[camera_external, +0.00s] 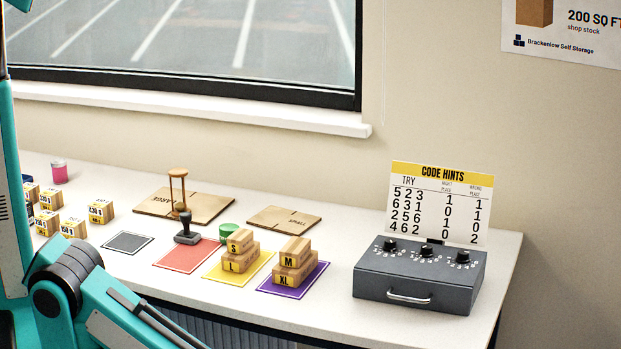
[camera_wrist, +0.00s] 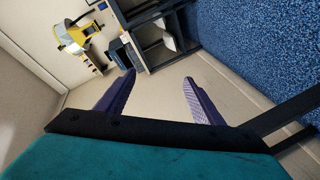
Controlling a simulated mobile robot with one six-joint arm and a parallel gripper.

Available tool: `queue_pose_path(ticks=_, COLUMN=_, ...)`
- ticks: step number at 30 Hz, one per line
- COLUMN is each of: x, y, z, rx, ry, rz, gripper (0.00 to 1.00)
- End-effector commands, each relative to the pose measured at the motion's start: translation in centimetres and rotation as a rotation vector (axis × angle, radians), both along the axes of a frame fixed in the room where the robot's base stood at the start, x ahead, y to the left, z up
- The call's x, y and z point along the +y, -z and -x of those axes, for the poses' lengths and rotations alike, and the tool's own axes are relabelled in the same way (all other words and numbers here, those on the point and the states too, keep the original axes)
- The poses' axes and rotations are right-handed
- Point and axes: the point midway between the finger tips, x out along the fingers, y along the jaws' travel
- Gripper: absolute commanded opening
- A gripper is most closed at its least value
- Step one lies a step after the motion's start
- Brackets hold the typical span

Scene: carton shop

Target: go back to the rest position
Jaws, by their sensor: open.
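My gripper (camera_wrist: 160,92) is open and empty in the wrist view, its two purple fingers spread apart. Behind the fingers is a beige surface, with nothing between them. In the external view my teal arm fills the lower left, and the gripper itself is out of that picture.
A white counter (camera_external: 335,234) carries a grey code box (camera_external: 420,299), stacked blocks on a yellow mat (camera_external: 222,277) and a purple mat (camera_external: 278,292), and several small boxes at left. The wrist view shows a dark shelf (camera_wrist: 150,37), a yellow-and-black item (camera_wrist: 75,37) and blue carpet (camera_wrist: 255,45).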

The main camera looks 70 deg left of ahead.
Motion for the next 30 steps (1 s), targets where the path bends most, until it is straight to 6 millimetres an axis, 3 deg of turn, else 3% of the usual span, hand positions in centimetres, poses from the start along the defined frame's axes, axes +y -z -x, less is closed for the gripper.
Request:
queue_pose_path(ticks=8, x=7.2, y=7.0, z=1.4, rx=0.223, ry=0.014, rz=-0.275, gripper=0.61)
queue_pose_path(ticks=14, x=12.6, y=11.4, z=4.1, rx=0.394, ry=0.051, rz=-0.449, gripper=0.61)
queue_pose_path(ticks=21, x=19.1, y=15.5, z=9.1, rx=0.615, ry=0.121, rz=-0.626, gripper=0.61)
queue_pose_path(ticks=30, x=26.7, y=18.3, z=17.5, rx=0.906, ry=0.257, rz=-0.79, gripper=0.61)
